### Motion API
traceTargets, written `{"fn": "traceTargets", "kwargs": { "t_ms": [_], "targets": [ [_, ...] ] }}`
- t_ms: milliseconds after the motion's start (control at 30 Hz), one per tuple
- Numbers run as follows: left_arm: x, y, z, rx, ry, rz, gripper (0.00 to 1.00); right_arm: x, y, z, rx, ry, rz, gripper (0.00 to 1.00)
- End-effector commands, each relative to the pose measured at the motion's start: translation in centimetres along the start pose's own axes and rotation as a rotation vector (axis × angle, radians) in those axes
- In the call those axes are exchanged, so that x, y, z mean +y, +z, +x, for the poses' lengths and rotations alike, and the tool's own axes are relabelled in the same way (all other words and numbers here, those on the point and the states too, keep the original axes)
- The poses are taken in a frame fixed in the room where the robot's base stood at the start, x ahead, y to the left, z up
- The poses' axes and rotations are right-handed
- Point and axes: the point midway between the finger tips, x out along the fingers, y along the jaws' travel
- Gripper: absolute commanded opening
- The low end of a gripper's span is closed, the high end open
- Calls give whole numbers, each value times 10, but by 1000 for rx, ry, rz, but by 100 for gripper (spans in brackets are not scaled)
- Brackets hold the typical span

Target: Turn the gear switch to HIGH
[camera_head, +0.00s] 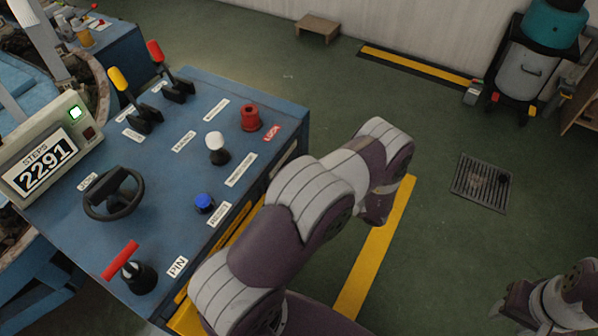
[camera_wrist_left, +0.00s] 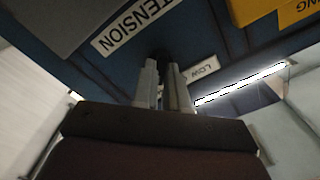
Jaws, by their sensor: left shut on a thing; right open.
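The gear switch shows in the left wrist view as a dark upright piece (camera_wrist_left: 164,72) on a blue panel face, largely hidden between the fingers. A white LOW label (camera_wrist_left: 202,69) is just right of it; no HIGH label is readable. My left gripper (camera_wrist_left: 163,84) is shut on this dark piece. In the head view my left arm reaches past the right side of the blue console, and its gripper is hidden. My right gripper (camera_head: 506,316) is open and empty over the floor at the lower right.
The blue console (camera_head: 190,240) carries a red lever (camera_head: 156,52), a yellow lever (camera_head: 120,80), a black wheel (camera_head: 113,194), several knobs and a counter (camera_head: 45,155) reading 2291. A TENSION label (camera_wrist_left: 135,25) is near the left gripper. The green floor at right is mostly clear.

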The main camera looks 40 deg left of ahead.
Motion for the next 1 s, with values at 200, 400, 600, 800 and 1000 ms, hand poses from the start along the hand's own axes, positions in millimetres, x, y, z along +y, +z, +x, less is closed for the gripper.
{"fn": "traceTargets", "kwargs": {
  "t_ms": [200, 400, 600, 800, 1000],
  "targets": [
    [0, 1, 0, -2, 1, 26, 0, 0, 0, -1, 0, 0, 0, 43],
    [0, 1, 0, -2, 1, 28, 0, 0, 0, -1, 0, 0, 0, 43],
    [0, 1, 0, -2, 1, 28, 29, 0, 0, -1, 0, 0, 0, 43],
    [0, 1, 0, -1, 1, 26, 38, 0, 0, -1, 0, 0, 0, 43],
    [1, 0, -8, 1, 2, 24, 38, 0, 0, 0, 0, 0, 0, 43]
  ]
}}
